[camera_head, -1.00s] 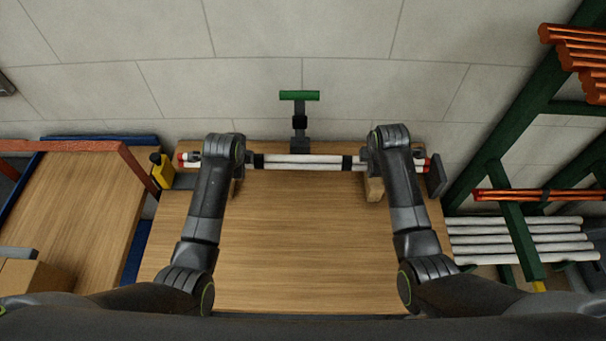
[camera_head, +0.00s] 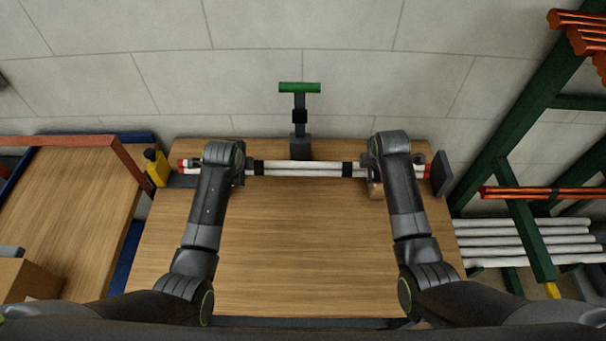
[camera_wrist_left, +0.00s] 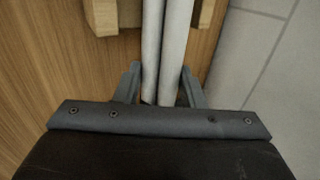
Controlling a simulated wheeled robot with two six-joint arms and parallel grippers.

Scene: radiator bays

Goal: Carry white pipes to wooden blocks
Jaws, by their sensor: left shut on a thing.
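A bundle of white pipes (camera_head: 305,169) with black bands and red ends runs left to right above the back of the wooden workbench (camera_head: 300,245). My left gripper (camera_wrist_left: 162,85) is shut on the pipes, its fingers on either side of them in the left wrist view. In the head view its fingers are mostly hidden by my wrist. My right gripper (camera_head: 374,170) is at the bundle's right part, its jaws hidden. A wooden block (camera_head: 376,191) shows below the pipes beside my right wrist. Two wooden pieces (camera_wrist_left: 100,15) (camera_wrist_left: 207,14) flank the pipes in the wrist view. I cannot tell whether pipes and blocks touch.
A green-handled T-shaped stand (camera_head: 300,88) rises behind the pipes. A yellow bottle (camera_head: 157,168) and a dark upright plate (camera_head: 441,174) stand near the bench's back corners. A green rack (camera_head: 528,235) holds white and copper pipes at right. The bench's middle is clear.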

